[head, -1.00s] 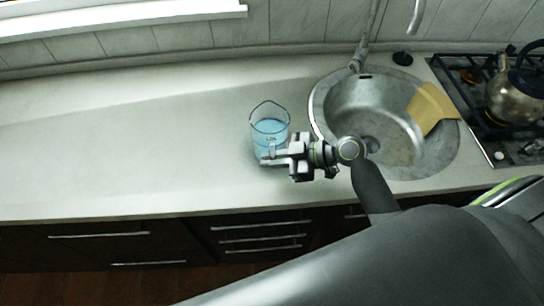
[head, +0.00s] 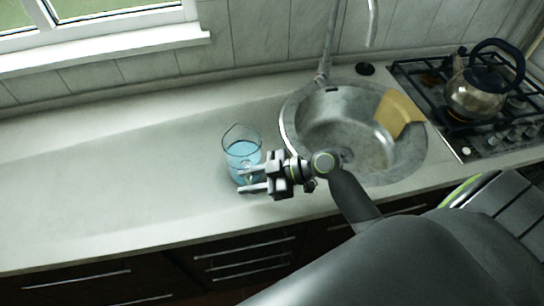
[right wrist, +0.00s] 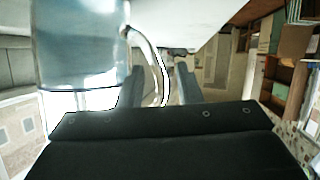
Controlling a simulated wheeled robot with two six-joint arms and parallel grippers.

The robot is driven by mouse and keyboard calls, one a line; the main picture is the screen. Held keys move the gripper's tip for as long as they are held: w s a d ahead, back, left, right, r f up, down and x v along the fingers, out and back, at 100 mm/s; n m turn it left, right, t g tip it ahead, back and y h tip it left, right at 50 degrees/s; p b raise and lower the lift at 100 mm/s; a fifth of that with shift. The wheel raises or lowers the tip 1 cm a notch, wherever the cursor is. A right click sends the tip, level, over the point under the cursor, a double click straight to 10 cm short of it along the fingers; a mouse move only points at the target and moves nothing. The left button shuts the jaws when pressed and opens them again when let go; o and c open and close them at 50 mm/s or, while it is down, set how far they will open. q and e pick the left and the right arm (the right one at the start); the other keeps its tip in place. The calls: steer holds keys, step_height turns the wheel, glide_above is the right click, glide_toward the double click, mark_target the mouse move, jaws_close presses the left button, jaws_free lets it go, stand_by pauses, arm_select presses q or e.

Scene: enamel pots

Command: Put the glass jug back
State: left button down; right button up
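The clear glass jug (head: 241,150), holding bluish liquid, stands upright on the counter left of the sink. My right gripper (head: 246,179) reaches it from the right, at its near side. Its two fingers are apart, so it is open. In the right wrist view the jug (right wrist: 80,45) fills the left side. Its curved handle (right wrist: 152,55) shows between the spread fingers of the gripper (right wrist: 158,82), with gaps visible beside it. My left gripper is not in view.
The round steel sink (head: 290,125) with a tan cloth (head: 397,112) over its rim lies to the right. A kettle (head: 475,95) stands on the gas stove (head: 470,145) farther right. The counter (head: 110,190) left of the jug is clear.

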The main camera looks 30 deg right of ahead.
steer(key=b+v, duration=0.2)
steer(key=v, duration=0.9)
steer(key=shift+s+d+b, duration=0.15)
steer(key=shift+d+b, duration=0.15)
steer(key=shift+b, duration=0.05)
steer(key=shift+r, duration=0.1)
